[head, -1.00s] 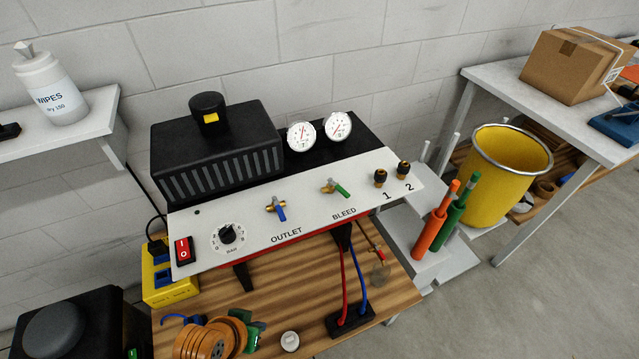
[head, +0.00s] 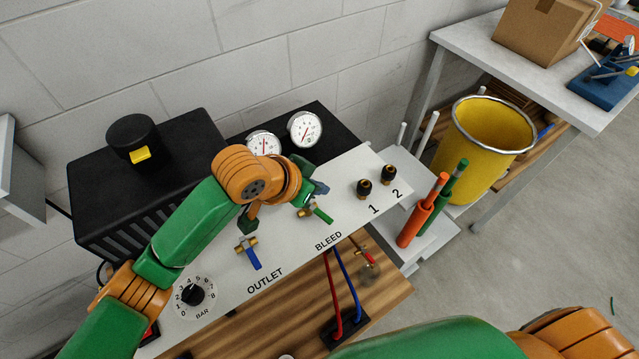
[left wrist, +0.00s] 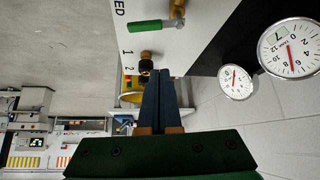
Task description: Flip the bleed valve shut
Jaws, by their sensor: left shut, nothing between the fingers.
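The bleed valve (head: 319,213) has a green lever on a brass body. It sits on the white sloped panel above the word BLEED, its lever pointing to the lower right. My left gripper (head: 319,190) is shut and empty, just above and behind the valve in the head view. In the left wrist view the closed dark fingers (left wrist: 160,75) point up the picture, with the green lever of the valve (left wrist: 150,26) above them, apparently apart from them. The forearm hides part of the panel. My right gripper is out of view; part of my right arm shows at the bottom right.
The blue-handled outlet valve (head: 248,252) stands left of the bleed valve. Two gauges (head: 304,128) stand behind the panel, and a black box (head: 150,165) is at left. Two brass fittings (head: 376,183) lie to the right. A yellow bin (head: 478,160) stands farther right.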

